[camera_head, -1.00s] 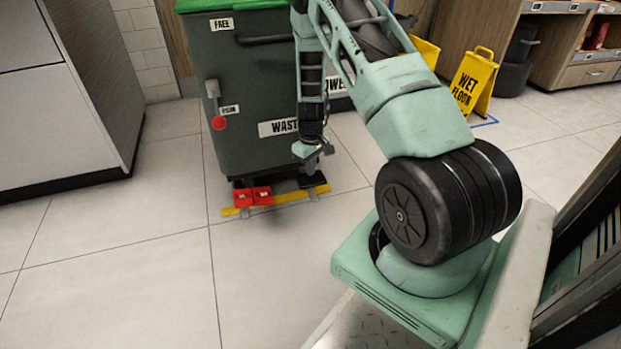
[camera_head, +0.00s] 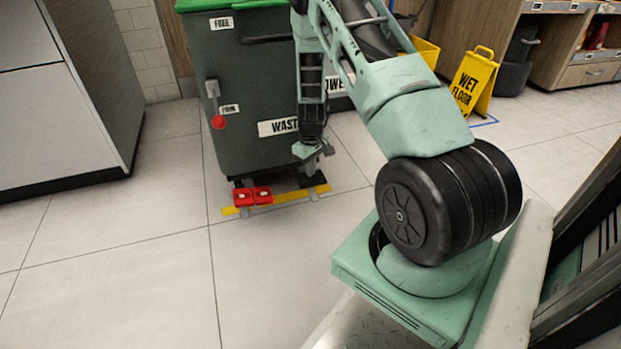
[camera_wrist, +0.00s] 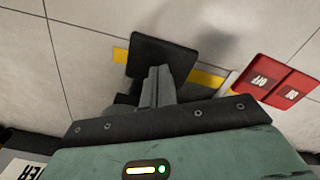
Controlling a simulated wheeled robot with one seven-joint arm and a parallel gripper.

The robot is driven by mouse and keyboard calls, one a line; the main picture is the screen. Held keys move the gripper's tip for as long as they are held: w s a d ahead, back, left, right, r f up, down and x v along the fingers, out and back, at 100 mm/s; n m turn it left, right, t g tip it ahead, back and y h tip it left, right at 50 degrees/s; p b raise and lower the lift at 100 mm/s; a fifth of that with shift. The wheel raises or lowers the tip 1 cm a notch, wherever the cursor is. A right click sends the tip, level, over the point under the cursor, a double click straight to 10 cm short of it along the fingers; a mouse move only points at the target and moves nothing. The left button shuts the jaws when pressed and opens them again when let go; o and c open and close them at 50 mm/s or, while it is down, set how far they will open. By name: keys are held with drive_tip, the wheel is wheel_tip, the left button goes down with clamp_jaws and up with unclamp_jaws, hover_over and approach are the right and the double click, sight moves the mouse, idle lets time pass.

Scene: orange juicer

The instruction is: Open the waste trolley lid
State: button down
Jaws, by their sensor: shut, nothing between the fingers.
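The dark green waste trolley (camera_head: 255,90) stands upright at the top of the head view. The front edge of its bright green lid (camera_head: 215,5) shows at the picture's top and sits down on the body; the rest of the lid is out of frame. At the trolley's foot are a black pedal (camera_wrist: 172,55) and a pair of red pedals (camera_head: 252,195) marked OFF and ON. My gripper (camera_wrist: 157,72) is shut and empty, with its fingertips at the black pedal in the wrist view. I cannot tell whether they press on it.
A lever with a red knob (camera_head: 219,122) is on the trolley's front. A yellow floor strip (camera_head: 285,198) lies under the pedals. A grey cabinet (camera_head: 60,110) stands left, and a yellow wet floor sign (camera_head: 474,82) right. The tiled floor before the trolley is clear.

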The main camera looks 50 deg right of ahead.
drive_tip(key=shift+w+f+b, duration=0.1)
drive_tip(key=shift+f+b, duration=0.9)
drive_tip(key=shift+f, duration=1.2)
drive_tip(key=shift+r, duration=0.1)
wheel_tip(320, 180, up, 8)
drive_tip(key=p, duration=0.7)
drive_tip(key=shift+r+p, duration=0.1)
drive_tip(key=shift+p, duration=0.25)
